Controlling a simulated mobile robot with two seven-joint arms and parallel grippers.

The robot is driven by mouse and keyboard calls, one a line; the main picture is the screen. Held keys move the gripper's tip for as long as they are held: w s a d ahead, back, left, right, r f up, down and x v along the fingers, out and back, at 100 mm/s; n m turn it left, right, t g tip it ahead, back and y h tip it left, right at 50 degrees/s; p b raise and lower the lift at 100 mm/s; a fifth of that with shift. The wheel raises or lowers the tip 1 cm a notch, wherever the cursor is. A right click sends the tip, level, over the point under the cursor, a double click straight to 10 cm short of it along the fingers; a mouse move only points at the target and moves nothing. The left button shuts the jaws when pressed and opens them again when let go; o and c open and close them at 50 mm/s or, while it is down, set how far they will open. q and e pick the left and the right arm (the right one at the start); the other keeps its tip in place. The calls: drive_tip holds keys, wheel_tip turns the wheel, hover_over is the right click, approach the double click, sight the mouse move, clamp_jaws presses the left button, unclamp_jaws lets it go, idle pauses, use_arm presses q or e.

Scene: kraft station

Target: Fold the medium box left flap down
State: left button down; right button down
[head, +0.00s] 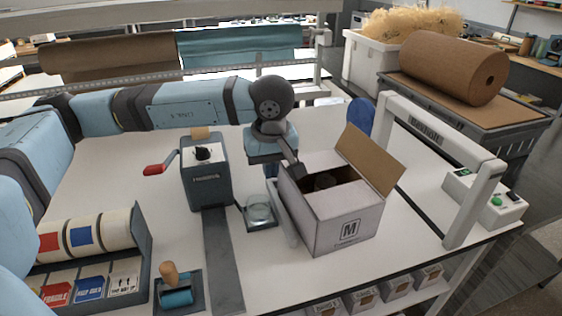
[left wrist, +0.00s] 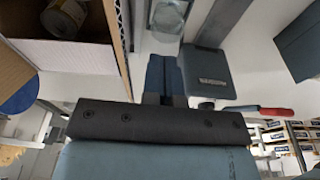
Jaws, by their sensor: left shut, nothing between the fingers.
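The medium box (head: 343,226), white with an "M" on its front, stands open on the table. Its brown-lined right flap (head: 370,160) stands up and leans outward. A pale panel (head: 286,214) hangs along the box's left side; I cannot tell surely whether it is the left flap. My left gripper (head: 297,172) is at the box's back left top edge. In the left wrist view its fingers (left wrist: 164,76) are shut and empty, just beside the box's brown edge (left wrist: 118,45). A can (left wrist: 64,18) lies inside the box. My right gripper is out of view.
Left of the box are a glass dish (head: 259,212) and a grey dispenser (head: 206,178) with a red crank handle (head: 154,169). A light grey arch (head: 440,131) stands at the right. White table is clear in front of the box.

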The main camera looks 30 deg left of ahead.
use_arm(q)
drive_tip(key=shift+w+d+b, duration=0.3)
drive_tip(key=shift+w+d, duration=0.3)
drive_tip(key=shift+w, duration=0.2)
drive_tip(key=shift+w+d+b, duration=0.25)
drive_tip(key=shift+w+d, duration=0.3)
drive_tip(key=shift+w, duration=0.2)
drive_tip(key=shift+w+d+r, duration=0.1)
drive_tip(key=shift+w+d, duration=0.65)
drive_tip(key=shift+w, duration=0.3)
drive_tip(key=shift+b, duration=0.35)
drive_tip(key=w+d, duration=0.1)
drive_tip(key=w+d+f+b, duration=0.1)
drive_tip(key=w, duration=0.1)
drive_tip(key=shift+d+f, duration=0.1)
drive_tip(key=shift+f, duration=0.05)
drive_tip(key=shift+s, duration=0.1)
